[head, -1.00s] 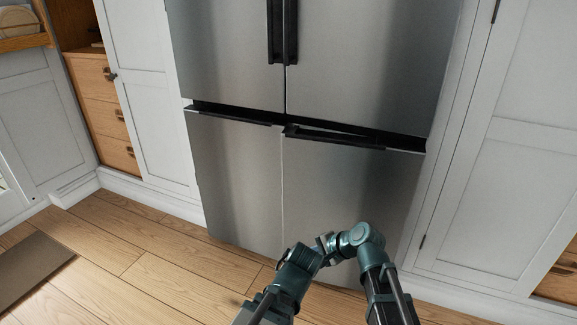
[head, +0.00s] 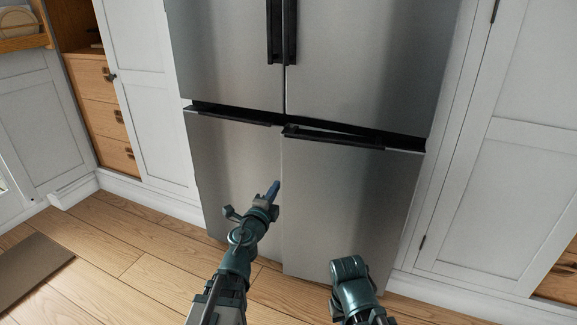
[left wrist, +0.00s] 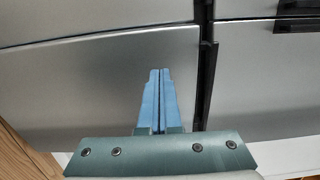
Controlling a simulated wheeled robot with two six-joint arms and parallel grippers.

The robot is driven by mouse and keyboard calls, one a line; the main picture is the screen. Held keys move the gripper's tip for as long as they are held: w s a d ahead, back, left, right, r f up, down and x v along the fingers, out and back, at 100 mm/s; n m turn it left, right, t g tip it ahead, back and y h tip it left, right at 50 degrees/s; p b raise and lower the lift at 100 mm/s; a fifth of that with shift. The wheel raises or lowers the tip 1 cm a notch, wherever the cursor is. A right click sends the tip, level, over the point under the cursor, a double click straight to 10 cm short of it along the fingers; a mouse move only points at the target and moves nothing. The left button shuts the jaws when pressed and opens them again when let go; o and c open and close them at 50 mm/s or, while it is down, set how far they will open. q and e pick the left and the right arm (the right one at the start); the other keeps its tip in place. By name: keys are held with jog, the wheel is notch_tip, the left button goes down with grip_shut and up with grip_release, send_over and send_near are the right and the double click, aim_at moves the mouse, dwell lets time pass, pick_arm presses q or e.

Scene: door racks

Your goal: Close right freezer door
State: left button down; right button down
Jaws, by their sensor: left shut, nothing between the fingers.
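The right freezer door (head: 345,205) is the lower right steel panel of the fridge. It stands slightly ajar, with its dark handle (head: 335,138) jutting out and a narrow gap along its top edge. My left gripper (head: 275,188) is shut and empty, in front of the freezer doors near the seam between them. In the left wrist view its blue fingers (left wrist: 160,98) are together before a steel door panel (left wrist: 100,85); I cannot tell whether they touch it. My right arm shows at the bottom, but its gripper fingers are not visible.
The left freezer door (head: 235,170) looks shut. The upper fridge doors (head: 370,60) are shut. White cabinets (head: 510,150) flank the fridge. The wooden floor (head: 110,260) in front is clear apart from a mat (head: 30,265) at the left.

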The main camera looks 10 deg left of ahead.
aim_at(291, 160)
pick_arm(q)
jog(key=w, duration=0.4)
jog(key=w+d, duration=0.1)
jog(key=w, duration=0.9)
jog(key=shift+d, duration=0.25)
